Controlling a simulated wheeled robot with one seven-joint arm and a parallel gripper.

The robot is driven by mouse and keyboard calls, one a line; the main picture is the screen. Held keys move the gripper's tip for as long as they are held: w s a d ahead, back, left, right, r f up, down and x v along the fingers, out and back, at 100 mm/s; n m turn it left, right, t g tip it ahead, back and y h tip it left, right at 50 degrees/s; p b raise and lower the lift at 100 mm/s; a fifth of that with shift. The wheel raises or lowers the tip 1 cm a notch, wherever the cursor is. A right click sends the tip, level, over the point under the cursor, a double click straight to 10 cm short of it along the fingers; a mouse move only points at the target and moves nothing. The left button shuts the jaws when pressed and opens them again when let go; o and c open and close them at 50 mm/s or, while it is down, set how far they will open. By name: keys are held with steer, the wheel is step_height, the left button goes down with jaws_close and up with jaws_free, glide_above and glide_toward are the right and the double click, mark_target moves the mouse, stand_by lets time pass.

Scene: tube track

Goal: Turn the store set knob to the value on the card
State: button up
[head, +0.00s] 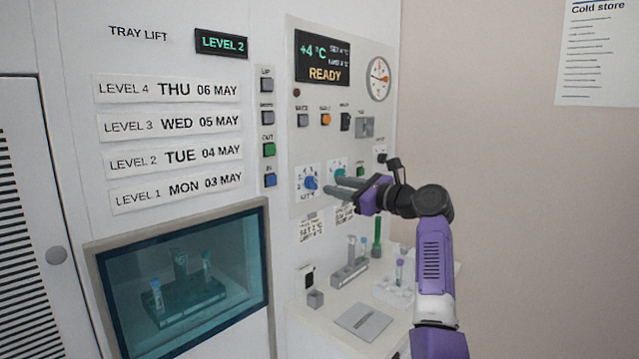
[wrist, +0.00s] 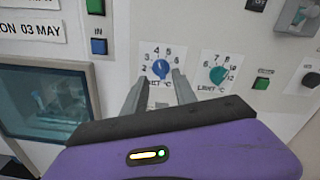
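The blue store set knob (head: 311,183) is on the panel's lower left, on a white numbered dial. It also shows in the wrist view (wrist: 160,69), with numbers around it; its pointer is too small to read surely. My gripper (head: 331,186) is in front of the panel near this knob. In the wrist view my gripper (wrist: 159,84) is open, its two fingers pointing at the panel on either side of the blue knob. I cannot tell whether they touch it. Small cards (head: 311,227) hang below the knobs; their print is too small to read surely.
A teal knob (wrist: 217,74) is right of the blue one, with a green button (wrist: 262,83) beyond it. The display (head: 323,60) reads +4 °C and READY. A shelf (head: 327,315) below holds tube racks. A glass window (head: 185,290) is at lower left.

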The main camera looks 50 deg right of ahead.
mark_target(315, 181)
steer(key=w, duration=0.6)
steer(key=shift+w+p, duration=0.3)
steer(key=shift+w, duration=0.1)
steer(key=shift+c, duration=0.2)
jaws_close()
